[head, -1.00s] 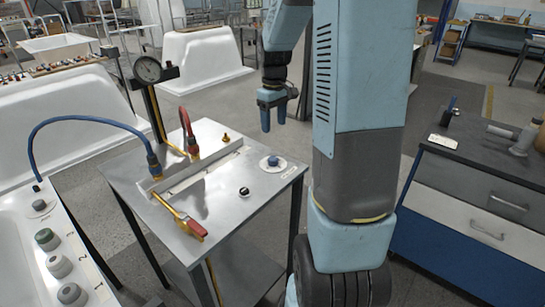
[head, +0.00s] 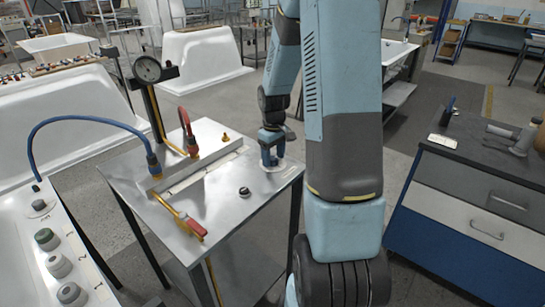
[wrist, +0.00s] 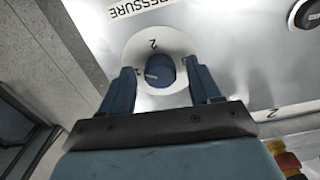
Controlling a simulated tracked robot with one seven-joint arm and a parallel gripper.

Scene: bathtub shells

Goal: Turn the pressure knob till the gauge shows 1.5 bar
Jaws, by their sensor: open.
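The blue pressure knob (wrist: 160,73) sits on a round white dial plate on the steel table top (head: 215,205). A "PRESSURE" label (wrist: 152,3) is beside it in the wrist view. My gripper (wrist: 163,78) is open, with one finger on each side of the knob. I cannot tell whether the fingers touch it. In the head view my gripper (head: 271,155) is down at the table's back right corner and hides most of the knob. The round gauge (head: 147,69) stands on a post behind the table; its reading is too small to make out.
A black knob (head: 244,192) is on the table top. A red-handled valve (head: 194,229) and blue hose (head: 85,122) are at the left. A blue cabinet (head: 470,190) stands at the right. White tub shells (head: 205,58) are behind.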

